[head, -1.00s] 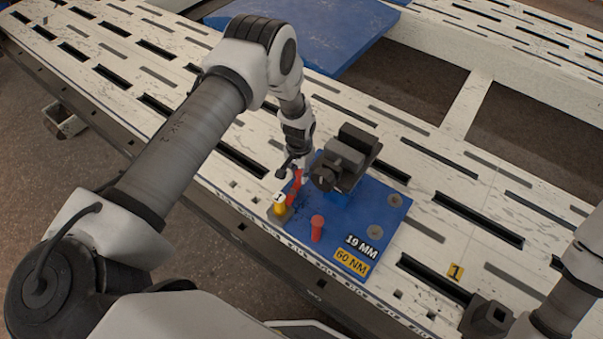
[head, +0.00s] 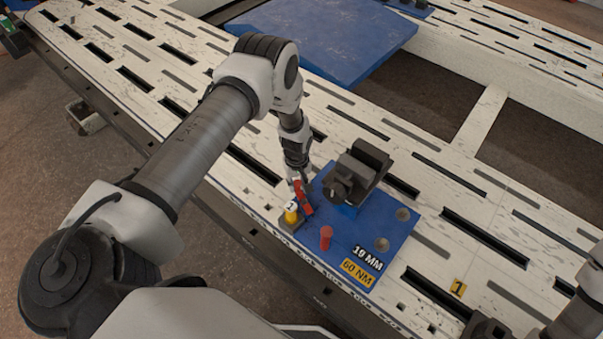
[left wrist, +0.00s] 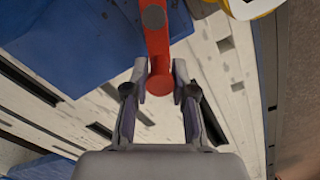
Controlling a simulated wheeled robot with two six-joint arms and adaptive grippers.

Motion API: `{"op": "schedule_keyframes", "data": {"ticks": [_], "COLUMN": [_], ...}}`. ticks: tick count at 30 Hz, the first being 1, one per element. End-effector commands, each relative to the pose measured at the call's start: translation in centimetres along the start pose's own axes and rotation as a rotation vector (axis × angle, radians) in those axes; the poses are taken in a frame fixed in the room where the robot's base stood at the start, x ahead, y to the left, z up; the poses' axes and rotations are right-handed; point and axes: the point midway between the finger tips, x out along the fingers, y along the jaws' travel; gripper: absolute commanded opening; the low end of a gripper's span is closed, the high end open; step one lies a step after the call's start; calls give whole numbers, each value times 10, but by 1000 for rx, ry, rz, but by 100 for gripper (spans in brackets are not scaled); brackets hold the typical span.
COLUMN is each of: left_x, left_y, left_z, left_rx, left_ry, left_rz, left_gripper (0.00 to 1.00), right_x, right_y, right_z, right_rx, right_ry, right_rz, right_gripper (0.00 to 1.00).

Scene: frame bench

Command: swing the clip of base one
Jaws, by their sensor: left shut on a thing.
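The blue base plate (head: 350,226) lies on the bench with a dark clamp-like block (head: 352,180) on it. The red clip (head: 305,202) is at its left side, beside a yellow post marked 1 (head: 291,215). My left gripper (head: 298,180) is shut on the clip's upper end. In the left wrist view the red clip (left wrist: 156,45) runs down between the fingertips (left wrist: 160,82), its round end between them. A separate red peg (head: 326,238) stands upright near the plate's front edge.
The slotted white bench (head: 230,150) surrounds the plate. A yellow label 1 (head: 458,288) and a dark block (head: 488,328) are at the lower right. A larger blue panel (head: 330,45) lies behind. The plate carries 19 MM and 60 NM labels.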

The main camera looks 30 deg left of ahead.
Motion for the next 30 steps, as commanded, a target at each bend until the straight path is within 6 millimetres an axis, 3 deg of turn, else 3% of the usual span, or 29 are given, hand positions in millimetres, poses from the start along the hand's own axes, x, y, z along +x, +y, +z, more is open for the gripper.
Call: {"op": "schedule_keyframes", "data": {"ticks": [12,29,30], "left_x": [0,2,2], "left_y": [-12,-14,-14], "left_z": [4,6,6], "left_rx": [-233,-274,-274], "left_ry": [-2,-3,-3], "left_rz": [-3,-4,-4], "left_gripper": [0,0,29], "right_x": [-19,-21,-21], "right_y": [0,0,0], "right_z": [0,0,0], "right_rx": [0,0,0], "right_ry": [0,0,0], "right_rz": [0,0,0], "right_gripper": [40,40,40]}}
